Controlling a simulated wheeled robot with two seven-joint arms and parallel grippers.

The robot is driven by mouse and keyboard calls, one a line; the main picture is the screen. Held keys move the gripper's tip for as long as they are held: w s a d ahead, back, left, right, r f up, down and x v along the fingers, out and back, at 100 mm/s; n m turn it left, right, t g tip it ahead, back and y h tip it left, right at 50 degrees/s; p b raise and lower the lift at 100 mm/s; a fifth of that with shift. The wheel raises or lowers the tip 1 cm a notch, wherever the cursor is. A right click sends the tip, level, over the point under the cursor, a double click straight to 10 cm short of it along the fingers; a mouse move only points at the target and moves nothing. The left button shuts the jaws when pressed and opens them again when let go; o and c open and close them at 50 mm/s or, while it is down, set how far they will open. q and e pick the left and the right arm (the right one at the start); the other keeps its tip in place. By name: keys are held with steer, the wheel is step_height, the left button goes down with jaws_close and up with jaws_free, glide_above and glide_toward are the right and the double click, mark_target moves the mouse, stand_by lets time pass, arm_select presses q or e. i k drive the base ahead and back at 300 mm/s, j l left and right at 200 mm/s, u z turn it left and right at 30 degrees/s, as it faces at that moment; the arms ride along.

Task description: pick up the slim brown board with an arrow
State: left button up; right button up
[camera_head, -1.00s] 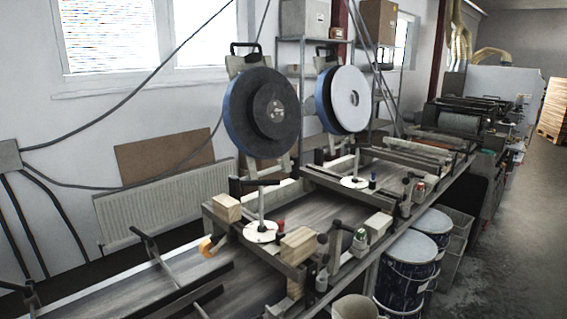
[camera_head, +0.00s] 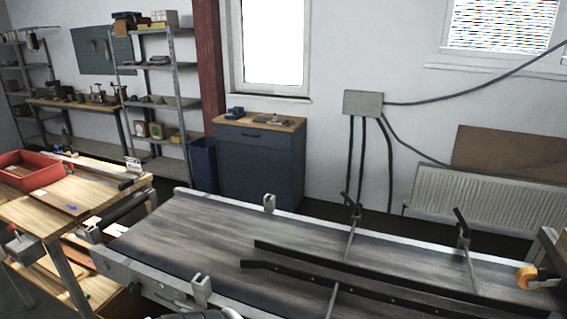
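A slim brown board (camera_head: 79,194) lies flat on the wooden-topped table at the left, beside a red crate. A small blue mark, which looks like an arrow, shows near its front edge. On a lower shelf of the same table lies another wooden piece (camera_head: 66,284) with a small blue mark, too small to read. Neither of my grippers can be made out in this view. A grey shape at the bottom edge is too cut off to identify.
The red crate (camera_head: 22,171) stands at the back left of the table (camera_head: 22,212). The conveyor (camera_head: 215,235) with black guide rails runs to the right of it. A blue cabinet (camera_head: 262,168) and a blue bin (camera_head: 204,164) stand behind.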

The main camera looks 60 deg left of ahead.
mark_target(77, 211)
steer(key=u, duration=3.55)
